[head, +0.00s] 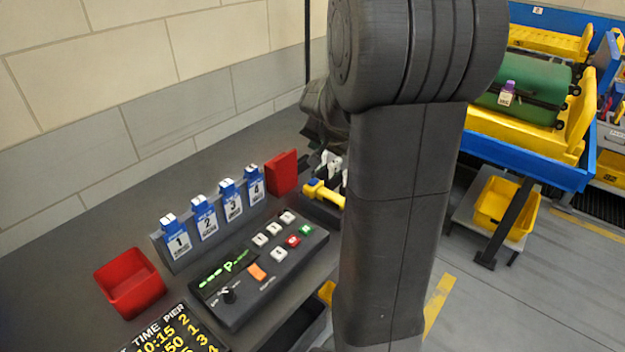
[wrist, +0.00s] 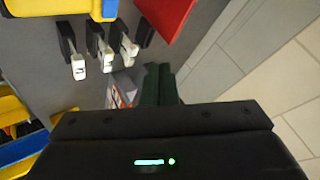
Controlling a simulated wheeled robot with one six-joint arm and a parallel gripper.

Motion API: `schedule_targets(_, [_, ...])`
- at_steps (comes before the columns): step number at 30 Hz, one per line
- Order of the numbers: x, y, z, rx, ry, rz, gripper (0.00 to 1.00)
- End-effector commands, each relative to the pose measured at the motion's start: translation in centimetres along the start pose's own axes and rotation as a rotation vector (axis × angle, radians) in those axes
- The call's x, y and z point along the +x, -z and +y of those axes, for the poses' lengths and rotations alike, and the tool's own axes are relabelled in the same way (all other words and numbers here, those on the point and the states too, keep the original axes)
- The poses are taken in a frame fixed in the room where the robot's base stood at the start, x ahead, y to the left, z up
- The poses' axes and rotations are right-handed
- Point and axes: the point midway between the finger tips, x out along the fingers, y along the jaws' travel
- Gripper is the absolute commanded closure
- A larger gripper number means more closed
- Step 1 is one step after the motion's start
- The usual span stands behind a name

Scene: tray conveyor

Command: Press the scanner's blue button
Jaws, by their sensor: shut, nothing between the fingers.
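The scanner (head: 325,193) is a yellow hand-held device with a blue button (head: 314,182) at its left end. It lies on the dark counter, and my arm hides its right part. In the wrist view, the scanner (wrist: 55,10) is at the top left, cut by the frame edge, with the blue button (wrist: 109,9) at its right end. My gripper (wrist: 160,84) is shut and empty. Its dark fingers show small beyond the black housing, apart from the scanner and to its lower right in that view. In the head view my arm largely hides the gripper.
White-tipped black pieces (wrist: 105,55) stand beside the scanner, near a red block (head: 282,172). A button console (head: 258,270), numbered tags (head: 206,222) and a red bin (head: 130,283) occupy the counter. A tiled wall (head: 150,90) runs behind. A yellow tray with a green suitcase (head: 530,85) is at right.

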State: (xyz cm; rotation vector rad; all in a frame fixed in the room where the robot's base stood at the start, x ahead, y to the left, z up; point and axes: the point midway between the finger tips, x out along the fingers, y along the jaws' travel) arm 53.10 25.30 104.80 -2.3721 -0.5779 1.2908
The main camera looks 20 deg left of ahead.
Motion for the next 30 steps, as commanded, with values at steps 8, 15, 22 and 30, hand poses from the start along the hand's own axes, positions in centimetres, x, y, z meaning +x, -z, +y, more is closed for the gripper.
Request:
schedule_targets(8, [0.5,-0.3,0.3,0.0,0.0,0.0,1.0])
schedule_targets(15, [2.2,-1.6,1.6,0.002,-0.001,-0.001,1.0])
schedule_targets(22, [4.6,-3.4,3.4,0.001,-0.001,-0.001,1.0])
schedule_targets(30, [6.1,-4.5,4.5,0.001,0.0,0.0,1.0])
